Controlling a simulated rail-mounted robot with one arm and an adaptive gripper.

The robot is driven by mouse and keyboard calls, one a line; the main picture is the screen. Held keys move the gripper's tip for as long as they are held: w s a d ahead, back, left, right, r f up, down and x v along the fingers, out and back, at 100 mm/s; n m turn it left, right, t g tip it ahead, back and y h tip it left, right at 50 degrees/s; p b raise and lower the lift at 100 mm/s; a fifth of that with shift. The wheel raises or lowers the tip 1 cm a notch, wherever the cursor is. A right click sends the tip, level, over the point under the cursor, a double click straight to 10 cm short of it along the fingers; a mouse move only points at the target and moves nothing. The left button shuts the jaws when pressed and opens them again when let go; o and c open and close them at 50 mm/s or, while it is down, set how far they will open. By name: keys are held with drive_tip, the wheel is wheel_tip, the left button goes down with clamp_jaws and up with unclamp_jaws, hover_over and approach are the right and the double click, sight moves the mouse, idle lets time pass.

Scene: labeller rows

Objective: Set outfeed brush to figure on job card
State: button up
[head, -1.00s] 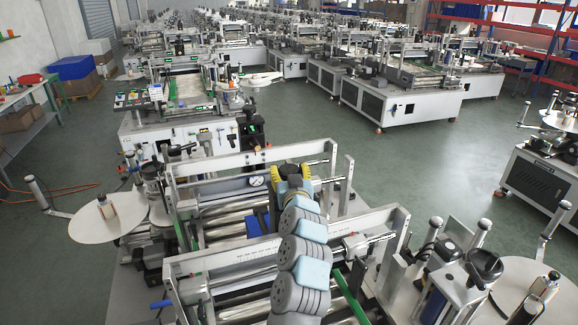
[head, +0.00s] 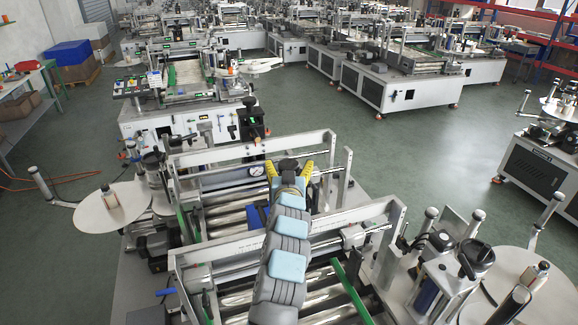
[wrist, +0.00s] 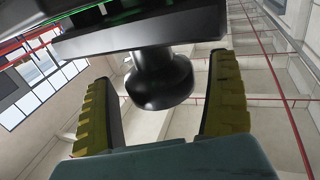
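My gripper (head: 289,172) is at the far crossbar of the near labeller, its yellow fingers apart. In the wrist view, my gripper (wrist: 163,72) has one finger on each side of a round black knob (wrist: 160,82). Gaps show between the knob and both fingers. The knob hangs from a dark flat plate (wrist: 140,35) with a green glow at its edge. In the head view a dark part (head: 289,165) shows between the fingers. I cannot make out the outfeed brush, its scale reading or a job card.
A round gauge (head: 257,170) sits just left of my gripper. Metal crossbars (head: 260,147) and rollers (head: 225,216) lie around the arm. Reel discs (head: 112,208) stand at both sides. Another labeller (head: 185,115) stands behind. Green floor (head: 420,150) is clear at the right.

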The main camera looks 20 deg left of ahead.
drive_tip(key=shift+s, duration=0.15)
drive_tip(key=v, duration=1.1)
drive_tip(key=shift+s+d, duration=0.15)
drive_tip(key=shift+s, duration=0.2)
idle(0.6)
